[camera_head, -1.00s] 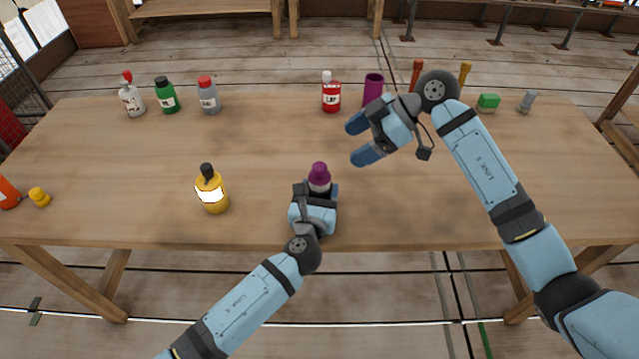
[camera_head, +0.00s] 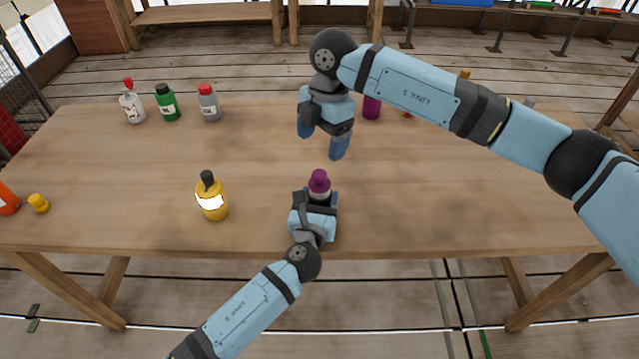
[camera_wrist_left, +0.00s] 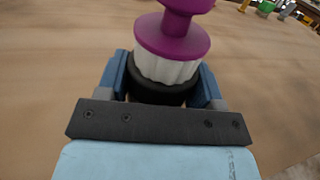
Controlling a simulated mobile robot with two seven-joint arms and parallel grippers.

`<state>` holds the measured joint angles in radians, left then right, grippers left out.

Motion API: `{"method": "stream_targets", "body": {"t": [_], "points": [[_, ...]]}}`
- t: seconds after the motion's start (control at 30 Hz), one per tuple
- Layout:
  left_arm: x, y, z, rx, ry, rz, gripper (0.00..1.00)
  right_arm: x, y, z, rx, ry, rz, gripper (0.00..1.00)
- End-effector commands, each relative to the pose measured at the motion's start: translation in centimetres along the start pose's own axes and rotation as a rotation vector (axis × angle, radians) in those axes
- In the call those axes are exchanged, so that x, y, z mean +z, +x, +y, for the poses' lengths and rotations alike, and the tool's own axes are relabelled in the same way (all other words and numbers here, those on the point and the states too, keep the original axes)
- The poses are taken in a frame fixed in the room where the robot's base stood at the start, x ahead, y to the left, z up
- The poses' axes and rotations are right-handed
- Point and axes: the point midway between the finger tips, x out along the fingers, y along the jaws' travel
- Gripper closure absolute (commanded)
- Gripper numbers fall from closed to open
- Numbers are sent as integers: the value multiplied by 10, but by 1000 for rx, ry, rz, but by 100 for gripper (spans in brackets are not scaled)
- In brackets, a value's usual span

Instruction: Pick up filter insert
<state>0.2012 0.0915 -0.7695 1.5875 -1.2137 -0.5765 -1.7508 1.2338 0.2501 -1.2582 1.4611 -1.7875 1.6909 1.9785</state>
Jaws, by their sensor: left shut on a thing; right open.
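The filter insert (camera_head: 319,182) appears to be the piece with a purple knobbed top and a white ribbed body. The left wrist view shows it upright (camera_wrist_left: 172,45), seated in a black round holder (camera_wrist_left: 160,92). My left gripper (camera_head: 317,204) is shut on the black holder near the table's front edge; its fingers (camera_wrist_left: 160,85) sit on both sides. The holder's lower part is hidden. My right gripper (camera_head: 322,146) is open and empty, pointing down just above and behind the purple top, not touching it.
A yellow bottle (camera_head: 211,200) stands left of my left gripper on the wooden table (camera_head: 440,210). White (camera_head: 132,105), green (camera_head: 167,104) and grey (camera_head: 209,104) bottles stand at the back left. A purple cylinder (camera_head: 371,108) stands behind my right arm. The table's right front is clear.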

Motion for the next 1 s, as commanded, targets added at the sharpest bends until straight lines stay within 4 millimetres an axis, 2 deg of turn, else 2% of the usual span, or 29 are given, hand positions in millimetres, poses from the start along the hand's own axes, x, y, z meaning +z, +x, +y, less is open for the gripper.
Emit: {"method": "stream_targets", "body": {"t": [0.2,0.47,0.7,0.8,1.0], "points": [[0,0,0,0,0,0,66,0,40,-1,-3,1,3,19],[0,0,0,0,0,0,66,0,62,-2,-1,1,3,19],[0,0,0,0,0,0,66,1,96,-7,-2,1,3,19],[0,0,0,0,0,0,66,1,103,-6,0,0,3,19],[0,0,0,0,0,0,66,1,103,-6,1,0,3,22]]}}
